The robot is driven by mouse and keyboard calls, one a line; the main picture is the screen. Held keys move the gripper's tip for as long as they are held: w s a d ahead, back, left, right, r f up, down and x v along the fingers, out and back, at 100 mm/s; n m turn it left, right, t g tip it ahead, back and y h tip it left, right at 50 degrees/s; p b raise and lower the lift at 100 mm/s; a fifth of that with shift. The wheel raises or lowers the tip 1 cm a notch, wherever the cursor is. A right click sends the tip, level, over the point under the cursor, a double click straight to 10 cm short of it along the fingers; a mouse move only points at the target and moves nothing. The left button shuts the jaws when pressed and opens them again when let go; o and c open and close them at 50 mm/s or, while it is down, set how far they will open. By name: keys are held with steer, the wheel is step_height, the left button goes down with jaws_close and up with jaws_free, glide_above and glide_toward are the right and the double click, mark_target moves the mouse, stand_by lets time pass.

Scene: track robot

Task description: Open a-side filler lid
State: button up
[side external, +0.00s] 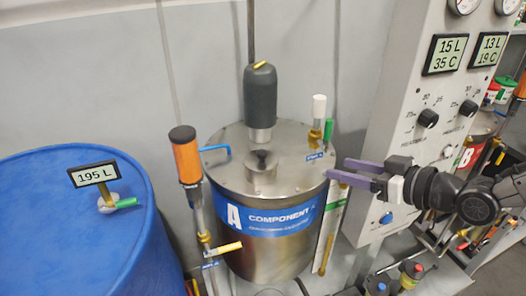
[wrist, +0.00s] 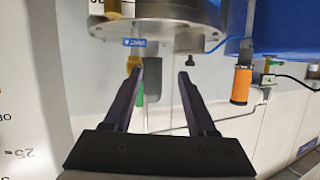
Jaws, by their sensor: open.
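The A tank (side external: 268,255) is a steel drum with a blue "COMPONENT A" band, left of my gripper (side external: 339,170) in the side view. On its flat top stands a short steel filler neck (side external: 261,176) with a black knob-like lid (side external: 262,157), which looks seated on it. The knob (wrist: 190,62) also shows in the wrist view, beyond the fingertips. My gripper (wrist: 162,74) is open and empty, its purple fingers apart at the tank's right rim, clear of the lid. Any hinge or latch is too small to tell.
A dark grey motor (side external: 260,92) rises behind the neck. A white-capped fitting with a green handle (side external: 327,130) stands at the tank's right rear. A blue bent handle (side external: 217,149) and an orange cylinder (side external: 186,157) are left. A blue drum (side external: 70,230) and gauge panel (side external: 425,90) flank the tank.

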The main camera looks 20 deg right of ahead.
mark_target(262, 152)
steer(key=a+f+n+t+y, duration=0.1)
steer(key=a+f+t+y, duration=0.15)
steer(key=a, duration=0.45)
steer(key=shift+t+h, duration=0.25)
steer(key=shift+t, duration=0.2)
steer(key=x, duration=0.9)
steer(key=r+x, duration=0.1)
steer(key=x, duration=0.4)
steer(key=shift+w, duration=0.15)
jaws_close()
stand_by(0.3)
